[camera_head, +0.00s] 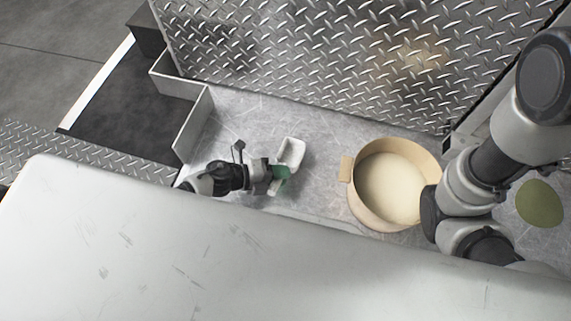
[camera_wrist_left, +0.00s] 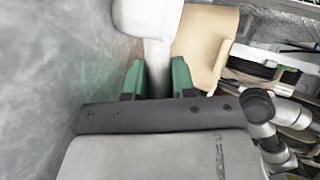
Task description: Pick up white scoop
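The white scoop (camera_head: 291,153) is at the centre of the head view, over the grey scratched metal surface. Its bowl points away from my left gripper (camera_head: 278,178). In the left wrist view, the scoop (camera_wrist_left: 148,18) shows at the top, with its handle running down between the green fingertips of my left gripper (camera_wrist_left: 157,78). Both fingers sit against the handle's sides, so the gripper looks shut on it. I cannot tell if the scoop is lifted clear of the surface. My right arm stands at the right of the head view; its gripper is out of sight.
A round tan tub (camera_head: 355,205) with pale contents stands right of the scoop, its side tab towards it. A diamond-plate metal panel (camera_head: 330,60) rises behind. A low metal wall (camera_head: 192,125) is at the left. A large light-grey panel (camera_head: 250,265) fills the foreground.

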